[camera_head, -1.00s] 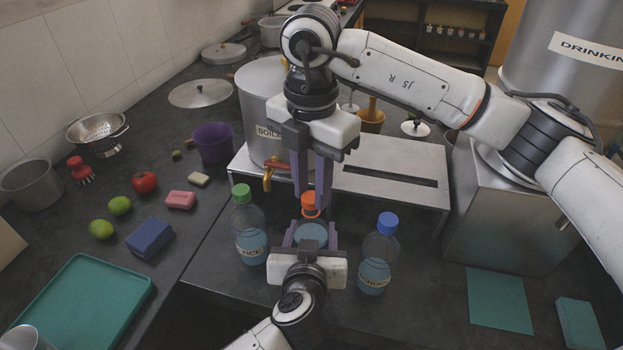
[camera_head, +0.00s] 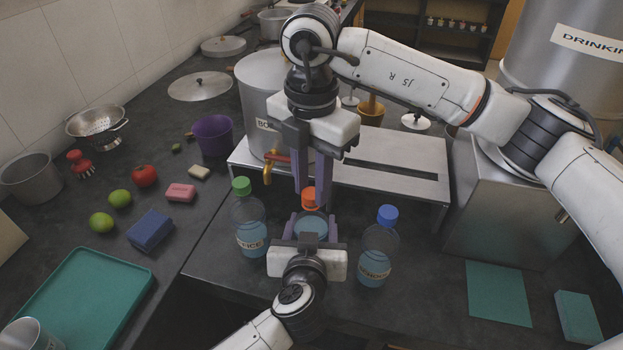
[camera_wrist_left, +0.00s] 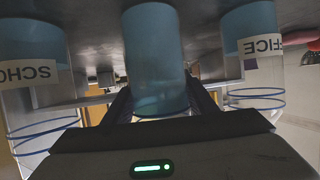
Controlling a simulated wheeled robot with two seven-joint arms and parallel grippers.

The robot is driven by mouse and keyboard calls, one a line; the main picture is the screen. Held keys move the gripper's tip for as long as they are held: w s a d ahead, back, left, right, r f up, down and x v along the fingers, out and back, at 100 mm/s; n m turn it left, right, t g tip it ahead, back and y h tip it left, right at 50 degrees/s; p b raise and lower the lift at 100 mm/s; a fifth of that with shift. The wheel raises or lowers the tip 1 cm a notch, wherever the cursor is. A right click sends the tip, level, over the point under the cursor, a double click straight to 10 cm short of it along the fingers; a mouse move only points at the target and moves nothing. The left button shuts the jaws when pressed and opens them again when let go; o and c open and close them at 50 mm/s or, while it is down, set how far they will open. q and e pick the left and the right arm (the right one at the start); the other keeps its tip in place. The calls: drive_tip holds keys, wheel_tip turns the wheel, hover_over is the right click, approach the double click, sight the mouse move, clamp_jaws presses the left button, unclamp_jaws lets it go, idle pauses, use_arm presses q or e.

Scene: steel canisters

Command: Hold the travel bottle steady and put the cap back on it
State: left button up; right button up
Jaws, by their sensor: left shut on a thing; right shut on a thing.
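The travel bottle (camera_head: 311,224) stands in the middle of the dark counter, with blue liquid in it. My left gripper (camera_head: 311,238) is shut on its body from the near side. The bottle also shows between the left jaws in the left wrist view (camera_wrist_left: 155,60), which is upside down. The orange-red cap (camera_head: 309,195) is at the bottle's top, between the fingers of my right gripper (camera_head: 312,198), which points down from above and is shut on it. The cap lines up roughly with the neck; I cannot tell whether it is seated. The bottle's label is hidden.
A green-capped bottle (camera_head: 249,230) stands close on the left, a blue-capped bottle (camera_head: 378,252) close on the right. A metal stand (camera_head: 390,180) and a boiler pot (camera_head: 262,95) with a tap are behind. The counter at front right is clear up to a green mat (camera_head: 498,292).

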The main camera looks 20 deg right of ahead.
drive_tip(key=shift+f, duration=0.15)
drive_tip(key=m, duration=0.9)
drive_tip(key=shift+m, duration=0.4)
drive_tip(key=o, duration=1)
